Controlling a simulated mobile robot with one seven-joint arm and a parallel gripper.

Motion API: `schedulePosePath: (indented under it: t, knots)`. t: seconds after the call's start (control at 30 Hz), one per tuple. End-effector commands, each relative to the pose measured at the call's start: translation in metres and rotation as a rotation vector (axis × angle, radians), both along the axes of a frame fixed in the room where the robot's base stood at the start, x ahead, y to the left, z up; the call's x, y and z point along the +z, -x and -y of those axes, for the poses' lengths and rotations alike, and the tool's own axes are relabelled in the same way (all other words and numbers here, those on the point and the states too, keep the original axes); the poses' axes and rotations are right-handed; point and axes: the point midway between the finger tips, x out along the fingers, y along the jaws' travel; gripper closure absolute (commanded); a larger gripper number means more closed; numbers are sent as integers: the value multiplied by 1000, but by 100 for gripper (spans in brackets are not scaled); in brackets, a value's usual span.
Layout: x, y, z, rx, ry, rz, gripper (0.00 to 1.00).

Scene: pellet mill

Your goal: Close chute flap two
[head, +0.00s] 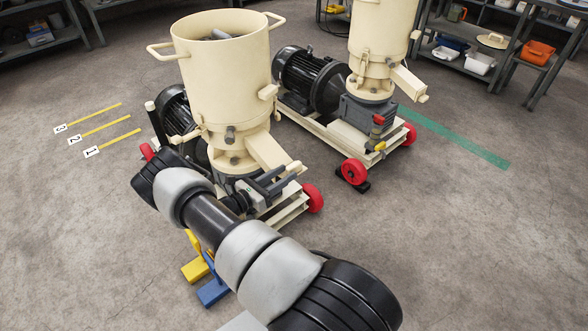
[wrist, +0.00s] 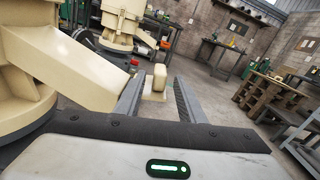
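The near pellet mill (head: 222,75) is cream, with a slanted discharge chute (head: 270,152). That chute fills the left of the wrist view (wrist: 65,65). A small cream knob, apparently the flap handle (wrist: 158,80), shows beyond and between my fingertips in the wrist view. My gripper (head: 284,180) is beside the chute's lower end, open; I see no clear contact with the knob. The second mill behind has its own chute (head: 407,80). I see no number on either chute, and the near flap's face is mostly hidden.
Yellow floor strips numbered 1, 2 and 3 (head: 107,128) lie at the left. Red wheels (head: 313,198) and the mill's cream base frame are close below my gripper. Yellow and blue feet (head: 212,290) stand near my arm. The floor at the right is clear.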

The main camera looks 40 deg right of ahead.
Motion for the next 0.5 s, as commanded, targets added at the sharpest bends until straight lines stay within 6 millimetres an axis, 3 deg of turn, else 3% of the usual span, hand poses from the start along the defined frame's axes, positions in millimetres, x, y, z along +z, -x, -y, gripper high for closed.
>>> schedulePosePath:
  t: [0.2,0.5]
  knots:
    - [-1,-3,35,-1,-1,2,64]
    - [0,-4,49,1,0,1,64]
